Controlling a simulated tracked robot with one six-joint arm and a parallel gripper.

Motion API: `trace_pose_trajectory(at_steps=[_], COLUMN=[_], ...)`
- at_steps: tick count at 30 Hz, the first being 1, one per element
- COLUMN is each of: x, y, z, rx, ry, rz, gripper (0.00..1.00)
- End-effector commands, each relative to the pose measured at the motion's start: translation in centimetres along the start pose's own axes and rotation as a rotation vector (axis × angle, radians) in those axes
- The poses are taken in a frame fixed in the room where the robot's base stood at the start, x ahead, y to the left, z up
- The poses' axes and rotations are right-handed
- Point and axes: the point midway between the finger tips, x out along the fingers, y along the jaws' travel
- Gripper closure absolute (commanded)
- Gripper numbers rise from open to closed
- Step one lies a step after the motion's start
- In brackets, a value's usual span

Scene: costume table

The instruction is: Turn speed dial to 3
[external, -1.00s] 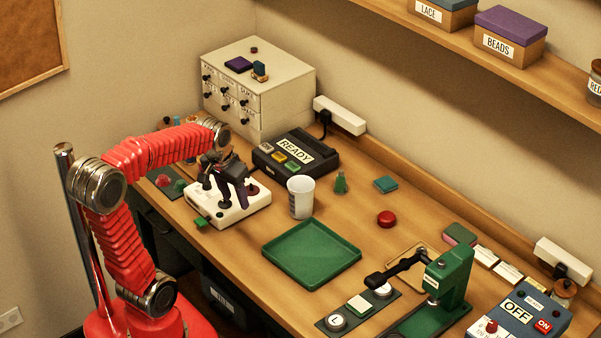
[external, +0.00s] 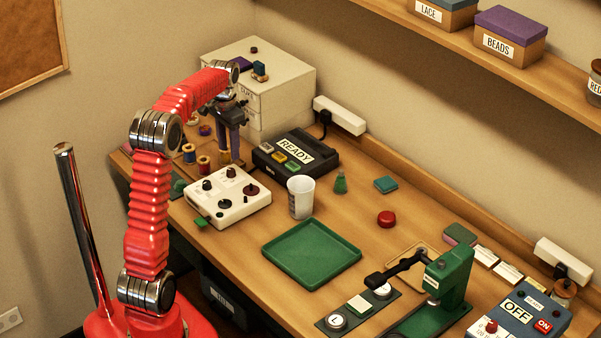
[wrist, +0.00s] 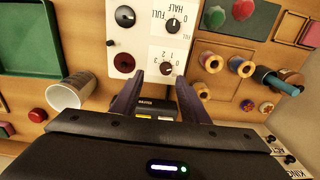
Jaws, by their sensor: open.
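The white control box (external: 235,208) stands on the bench. Its speed dial, a dark knob marked 0 to 3 (wrist: 167,68), shows in the wrist view; I cannot clearly read where it points. A second dark knob (wrist: 174,25), marked 0, HALF and FULL, sits above it in that view. A maroon knob (wrist: 124,63) and a black knob (wrist: 124,16) are to their left. My gripper (wrist: 160,79) is open and empty, fingers pointing down. In the wrist view the speed dial appears just beyond and between the fingertips. In the external view my gripper (external: 229,160) is near the box's back edge.
Thread spools (external: 203,163) stand close to the box and gripper. The dark READY unit (external: 320,160) is right behind the box. A white cup (external: 300,198) and green tray (external: 311,254) lie to the right. The drawer cabinet (external: 290,92) rises behind the gripper.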

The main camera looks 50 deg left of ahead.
Motion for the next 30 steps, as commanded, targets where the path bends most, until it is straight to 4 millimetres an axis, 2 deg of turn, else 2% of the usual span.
trace_pose_trajectory(at_steps=[4, 9, 12, 19, 30], x=[-0.7, -3.3, -4.4, -4.4, -4.3], y=[-1.7, -2.4, -2.3, -1.9, -1.9], z=[-1.3, -2.3, -2.2, -1.6, -1.6], rx=[0.086, 0.213, 0.285, 0.382, 0.385], ry=[-0.009, -0.002, -0.006, -0.028, -0.028], rz=[0.006, 0.001, 0.004, 0.026, 0.026], gripper=[0.59, 0.59, 0.59, 0.59, 0.59])
